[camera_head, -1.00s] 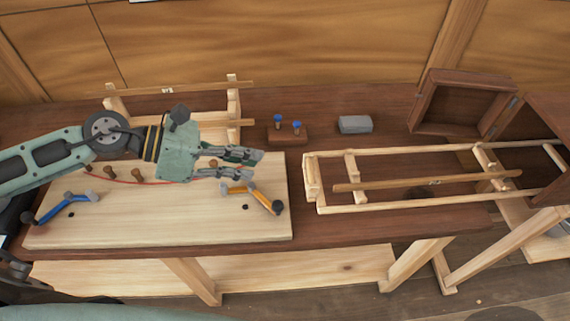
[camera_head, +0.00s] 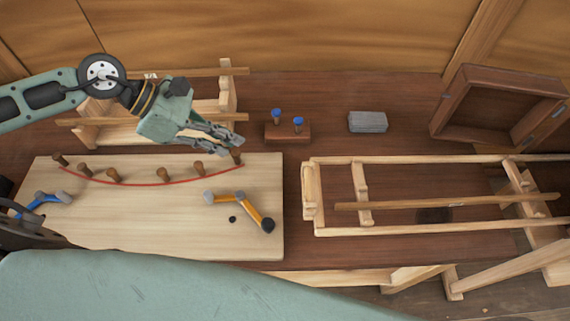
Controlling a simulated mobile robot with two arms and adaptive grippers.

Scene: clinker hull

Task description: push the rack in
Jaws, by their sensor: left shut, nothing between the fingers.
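The rack (camera_head: 312,192) is a long pale wooden frame on the right of the bench, with crosspieces and a thin wooden strip (camera_head: 400,206) lying along it. Its left end stands out in the open, and its right end runs off the picture edge. The dark wooden hinged door (camera_head: 447,105) stands open behind the rack's right part. My left gripper (camera_head: 240,132) is shut and empty, above the back edge of the pale board, well to the left of the rack and apart from it.
A block with two blue-topped pins (camera_head: 288,134) and a grey block (camera_head: 368,122) lie behind. A pale stand (camera_head: 228,88) is at back left.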

